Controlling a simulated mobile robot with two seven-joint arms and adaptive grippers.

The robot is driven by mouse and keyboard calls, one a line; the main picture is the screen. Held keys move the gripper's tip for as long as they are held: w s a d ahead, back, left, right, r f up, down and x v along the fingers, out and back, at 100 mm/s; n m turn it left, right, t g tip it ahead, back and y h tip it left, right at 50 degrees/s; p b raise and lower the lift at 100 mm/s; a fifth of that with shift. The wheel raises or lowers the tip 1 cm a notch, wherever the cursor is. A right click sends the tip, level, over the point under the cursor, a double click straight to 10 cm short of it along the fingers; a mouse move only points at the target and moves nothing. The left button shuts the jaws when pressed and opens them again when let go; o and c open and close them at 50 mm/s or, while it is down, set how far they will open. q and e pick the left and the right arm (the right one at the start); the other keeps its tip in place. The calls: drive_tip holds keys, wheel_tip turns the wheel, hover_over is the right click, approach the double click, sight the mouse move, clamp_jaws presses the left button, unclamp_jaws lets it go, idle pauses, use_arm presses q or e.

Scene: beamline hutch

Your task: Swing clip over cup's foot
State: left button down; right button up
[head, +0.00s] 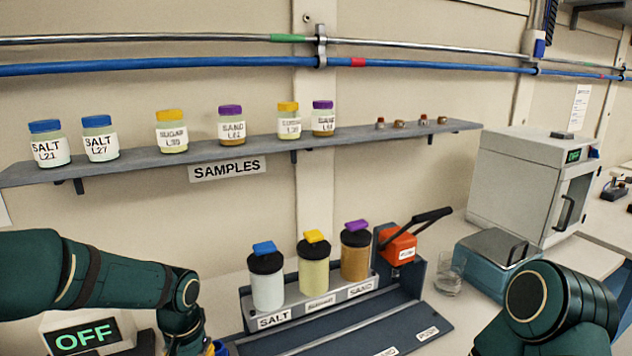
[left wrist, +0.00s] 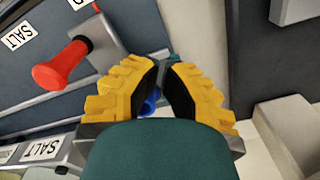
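My left gripper (left wrist: 163,68) shows yellow ribbed fingers in the left wrist view, their tips close together. A small blue piece (left wrist: 150,103) shows between the fingers; I cannot tell whether they touch it. In the head view my left arm reaches down at the lower left, and its gripper is mostly cut off by the bottom edge. A red handle (left wrist: 62,68) sticks out from a dark panel left of the fingers, apart from them. A clear glass cup (head: 449,275) stands by the teal box. I cannot make out a clip or a cup's foot. My right gripper is out of view.
Three lidded jars (head: 313,270) stand in a labelled rack (head: 335,308). A teal box (head: 492,262) and a grey oven (head: 520,180) stand to the right. A sample shelf (head: 255,150) runs above.

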use_arm(q)
drive_tip(key=shift+a, duration=0.15)
drive_tip(key=shift+s+a, duration=0.1)
drive_tip(key=shift+a, duration=0.6)
idle(0.3)
drive_tip(key=shift+a+p, duration=0.3)
drive_tip(key=shift+a, duration=0.2)
drive_tip(key=shift+w+a, duration=0.25)
drive_tip(key=shift+a, duration=0.1)
drive_tip(key=shift+w+a, duration=0.1)
drive_tip(key=shift+a, duration=0.2)
